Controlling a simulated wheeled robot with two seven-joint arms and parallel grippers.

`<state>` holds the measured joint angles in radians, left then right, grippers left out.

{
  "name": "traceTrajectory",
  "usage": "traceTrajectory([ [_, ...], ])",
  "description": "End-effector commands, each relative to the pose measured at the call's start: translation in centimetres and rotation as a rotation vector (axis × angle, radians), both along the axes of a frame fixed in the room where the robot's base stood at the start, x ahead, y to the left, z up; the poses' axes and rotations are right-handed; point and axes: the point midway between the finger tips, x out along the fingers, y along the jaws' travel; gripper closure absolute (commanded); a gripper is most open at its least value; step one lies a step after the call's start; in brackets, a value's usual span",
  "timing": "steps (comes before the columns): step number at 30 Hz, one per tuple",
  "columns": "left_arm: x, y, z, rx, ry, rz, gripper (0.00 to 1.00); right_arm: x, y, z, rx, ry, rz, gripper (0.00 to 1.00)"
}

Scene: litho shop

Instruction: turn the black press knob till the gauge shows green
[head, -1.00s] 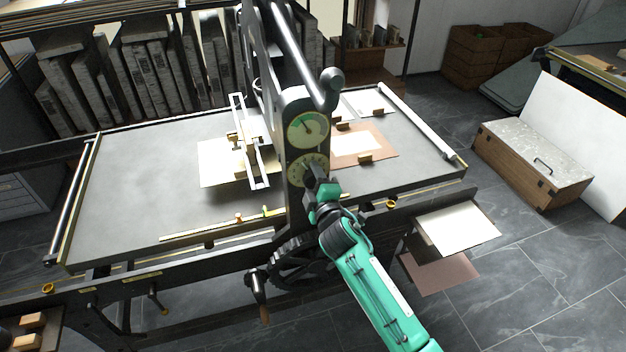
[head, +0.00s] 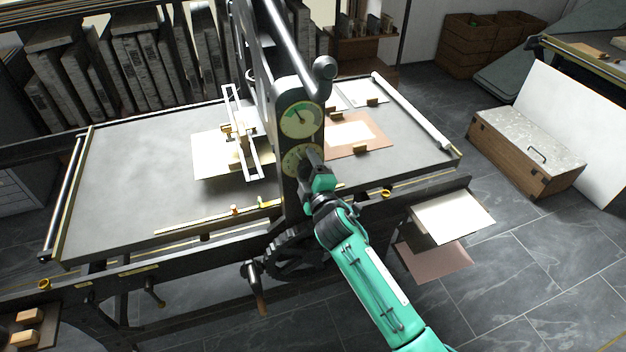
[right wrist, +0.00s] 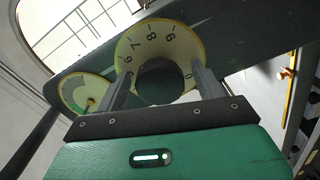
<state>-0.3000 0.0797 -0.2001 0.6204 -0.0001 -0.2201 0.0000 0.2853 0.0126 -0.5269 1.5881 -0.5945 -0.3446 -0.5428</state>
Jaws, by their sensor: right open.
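The press column (head: 290,205) carries a round gauge (head: 301,119) above a numbered cream dial (head: 292,162). The gauge has a green band, and it also shows at the left in the right wrist view (right wrist: 84,92). I cannot tell for sure where its needle stands against the green. The black knob (right wrist: 163,82) sits in the middle of the numbered dial. My right gripper (head: 309,159) is at the dial. In the right wrist view its open fingers (right wrist: 163,88) stand on either side of the knob; contact is unclear. My left gripper is not in view.
The press bed (head: 125,180) spreads to both sides of the column. A hand crank (head: 256,285) and a dark gear wheel (head: 290,256) are below the dial. A round-ended bar (head: 324,68) juts out above the gauge. A shelf with paper (head: 452,216) is right of my arm.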

Motion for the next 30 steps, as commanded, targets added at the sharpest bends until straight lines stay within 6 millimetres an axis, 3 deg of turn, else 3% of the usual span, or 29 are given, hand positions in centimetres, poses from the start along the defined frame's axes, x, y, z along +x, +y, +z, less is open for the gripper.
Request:
traceTrajectory([
  [5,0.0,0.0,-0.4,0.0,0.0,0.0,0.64,-1.9,-0.7,-0.3,0.0,0.001,0.0,0.3],
  [15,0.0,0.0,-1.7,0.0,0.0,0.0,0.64,-8.6,-2.8,-0.4,-0.001,0.002,0.001,0.3],
  [21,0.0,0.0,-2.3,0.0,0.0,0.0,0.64,-11.6,-3.8,-0.3,-0.001,0.002,0.001,0.3],
  [30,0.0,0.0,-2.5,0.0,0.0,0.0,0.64,-13.0,-4.2,-0.1,-0.001,0.002,0.001,0.3],
])
